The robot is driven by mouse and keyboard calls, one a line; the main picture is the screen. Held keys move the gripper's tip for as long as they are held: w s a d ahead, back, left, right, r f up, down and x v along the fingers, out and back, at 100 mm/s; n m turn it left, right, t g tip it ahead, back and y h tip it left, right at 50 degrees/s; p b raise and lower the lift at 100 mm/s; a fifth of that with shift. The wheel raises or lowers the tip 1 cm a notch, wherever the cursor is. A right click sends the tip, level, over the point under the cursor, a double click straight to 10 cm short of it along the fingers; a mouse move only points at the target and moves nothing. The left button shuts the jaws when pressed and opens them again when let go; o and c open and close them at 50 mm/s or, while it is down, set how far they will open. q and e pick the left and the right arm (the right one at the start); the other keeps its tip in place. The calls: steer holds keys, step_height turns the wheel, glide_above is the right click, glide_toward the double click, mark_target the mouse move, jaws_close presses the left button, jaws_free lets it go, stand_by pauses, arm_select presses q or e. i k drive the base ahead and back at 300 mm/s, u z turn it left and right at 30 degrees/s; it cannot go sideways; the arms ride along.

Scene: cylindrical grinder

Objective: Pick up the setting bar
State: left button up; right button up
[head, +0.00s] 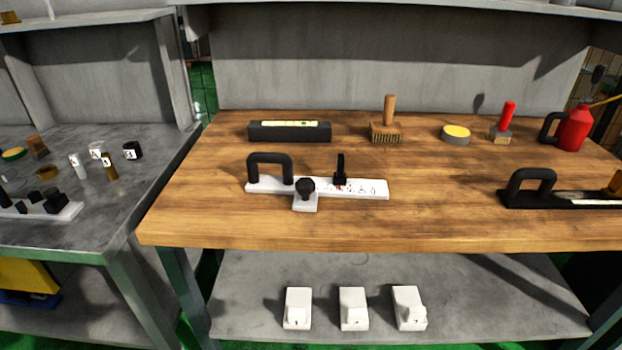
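A white bar (362,189) lies flat near the middle of the wooden tabletop. It has a black loop handle (270,161) at its left end, a black knob (305,186) on a block at its front and a thin black upright (340,168). Its right part has small red and dark marks. A second, black bar (553,200) with a similar loop handle (533,179) lies at the right edge, partly cut off by the frame. I cannot tell for certain which is the setting bar. Neither of my grippers is in view.
Behind the white bar stand a black level-like block (289,131), a wooden brush (386,131), a yellow-topped tin (456,134), a red-handled brush (502,132) and a red can (574,128). White blocks (353,307) sit on the lower shelf. Bare wood surrounds the white bar.

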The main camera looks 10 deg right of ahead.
mark_target(284, 184)
steer(key=z, duration=0.05)
steer(key=k, duration=0.55)
steer(key=u, duration=0.6)
steer(key=i, duration=0.95)
steer(key=z, duration=0.65)
